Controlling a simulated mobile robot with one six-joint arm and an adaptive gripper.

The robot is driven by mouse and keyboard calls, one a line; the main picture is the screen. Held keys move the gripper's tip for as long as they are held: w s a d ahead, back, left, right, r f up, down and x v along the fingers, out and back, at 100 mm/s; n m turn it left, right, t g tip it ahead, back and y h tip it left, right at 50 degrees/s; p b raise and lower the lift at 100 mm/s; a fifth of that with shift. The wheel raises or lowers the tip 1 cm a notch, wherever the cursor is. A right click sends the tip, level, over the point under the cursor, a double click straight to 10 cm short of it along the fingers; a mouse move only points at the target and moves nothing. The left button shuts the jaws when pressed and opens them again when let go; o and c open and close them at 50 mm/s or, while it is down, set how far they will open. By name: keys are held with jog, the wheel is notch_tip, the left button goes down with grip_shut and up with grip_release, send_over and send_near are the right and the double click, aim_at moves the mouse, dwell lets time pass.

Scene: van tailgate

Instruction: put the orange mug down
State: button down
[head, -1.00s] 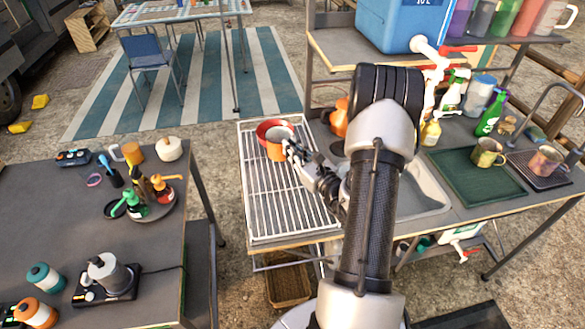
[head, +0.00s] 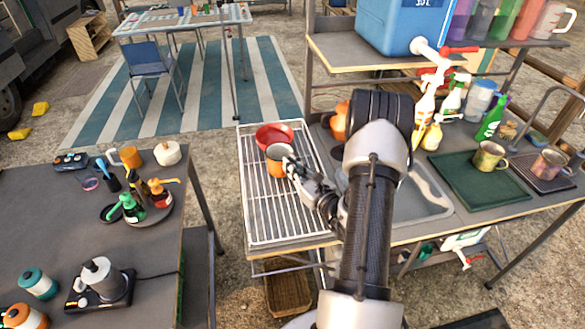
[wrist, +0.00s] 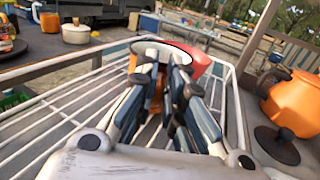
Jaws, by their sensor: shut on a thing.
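The orange mug (head: 277,168) has a pale rim and inside and looks roughly upright over the white wire rack (head: 262,215). My gripper (head: 290,168) is shut on its near right side. In the wrist view the mug (wrist: 157,92) shows between my two fingers (wrist: 165,85), which hide much of it. I cannot tell whether its base touches the rack. A red bowl (head: 275,131) sits on the rack just behind the mug; it also shows in the wrist view (wrist: 200,60).
The front of the rack is bare. An orange pot (head: 339,124) stands right of the rack, with a sink (head: 432,195) further right. Two other mugs stand on a green mat (head: 465,185) and a dark tray (head: 555,183). A grey table (head: 50,215) is at left.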

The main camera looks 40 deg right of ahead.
jog(key=shift+s+a+f, duration=0.15)
jog(key=shift+a+f, duration=0.05)
jog(key=shift+f, duration=0.5)
jog(key=c, duration=1.7)
grip_release()
jog(key=shift+f, duration=0.1)
jog(key=shift+r+p, duration=0.3)
jog(key=shift+r, duration=0.15)
jog(key=shift+s+d+r, duration=0.15)
jog(key=shift+s, duration=0.05)
jog(key=s, duration=0.3)
jog(key=s+a+p, duration=0.1)
jog(key=s, duration=0.3)
jog(key=s+p, duration=0.1)
jog(key=s, duration=0.3)
jog(key=shift+s+a+r, duration=0.1)
jog(key=shift+a+r, duration=0.15)
jog(key=shift+a, duration=0.05)
